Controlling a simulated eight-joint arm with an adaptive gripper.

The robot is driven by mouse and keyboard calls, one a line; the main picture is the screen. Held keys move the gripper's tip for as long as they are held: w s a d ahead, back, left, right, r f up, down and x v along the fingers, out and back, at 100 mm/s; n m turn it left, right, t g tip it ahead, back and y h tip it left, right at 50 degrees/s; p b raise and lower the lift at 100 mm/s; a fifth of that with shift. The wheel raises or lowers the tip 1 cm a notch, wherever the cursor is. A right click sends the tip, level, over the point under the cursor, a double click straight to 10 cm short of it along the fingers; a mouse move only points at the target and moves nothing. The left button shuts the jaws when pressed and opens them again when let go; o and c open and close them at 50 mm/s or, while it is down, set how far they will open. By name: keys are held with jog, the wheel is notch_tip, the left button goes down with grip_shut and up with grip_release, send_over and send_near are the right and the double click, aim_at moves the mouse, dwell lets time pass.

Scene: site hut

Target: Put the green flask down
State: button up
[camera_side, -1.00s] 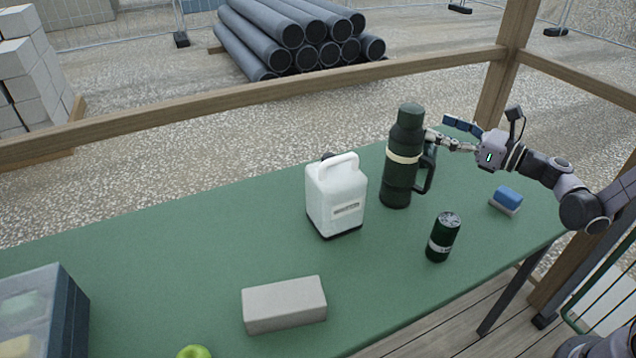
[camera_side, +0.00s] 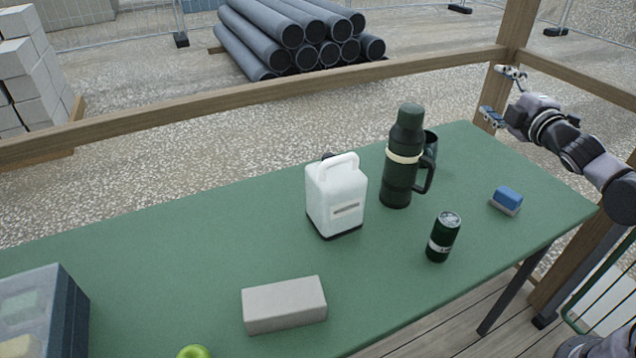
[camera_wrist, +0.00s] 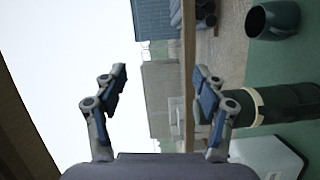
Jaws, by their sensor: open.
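The green flask (camera_side: 402,155) stands upright on the green table (camera_side: 190,255). It is tall and dark green, with a cream band and a side handle on its right. In the wrist view the flask (camera_wrist: 285,103) lies across the right side of the picture, beyond the right finger. My gripper (camera_side: 501,95) is up and to the right of the flask in the side view, clear of it and above the table's far right end. Its fingers (camera_wrist: 160,85) are spread wide with nothing between them.
A dark mug (camera_side: 431,143) stands just behind the flask. A white jug (camera_side: 335,195), dark can (camera_side: 440,240), blue-topped block (camera_side: 507,199), grey brick (camera_side: 284,306), green apple (camera_side: 193,352) and blue-grey box (camera_side: 70,315) share the table. A wooden rail (camera_side: 250,97) runs behind.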

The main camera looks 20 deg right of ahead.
jog(key=s+a+f+m+g+y, duration=0.5)
jog(key=s+a+f+m+g, duration=0.4)
jog(key=s+a+f+m, duration=0.3)
jog(key=s+a+m, duration=0.1)
jog(key=s, duration=0.2)
jog(key=shift+a+f+g, duration=0.15)
jog(key=shift+f+g, duration=0.25)
